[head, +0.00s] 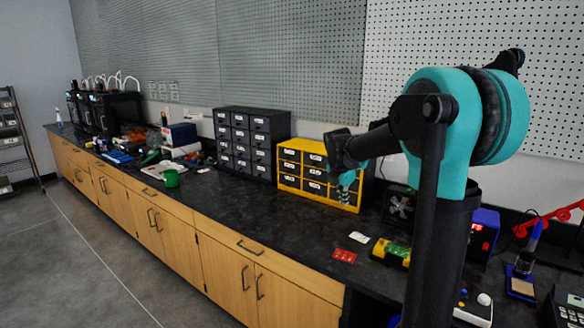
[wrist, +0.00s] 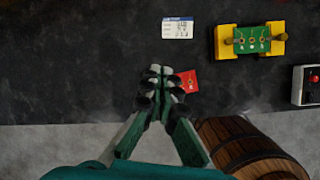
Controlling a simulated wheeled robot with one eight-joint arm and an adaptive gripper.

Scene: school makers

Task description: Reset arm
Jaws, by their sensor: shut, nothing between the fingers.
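My arm is raised above the black counter (head: 270,220) in the head view, folded at a teal joint. My gripper (head: 346,190) hangs from the arm's end, in front of the yellow drawer cabinet (head: 288,166). In the wrist view my gripper (wrist: 160,72) points down over the counter's front edge with its fingertips together. It is shut and empty. The fingertips cover part of a red card (wrist: 188,81) in that view. The red card (head: 344,256) lies flat on the counter in the head view, apart from the gripper.
A white label card (wrist: 177,28) and a yellow holder with a green board (wrist: 251,40) lie near the red card. A wooden barrel (wrist: 240,150) stands below the counter edge.

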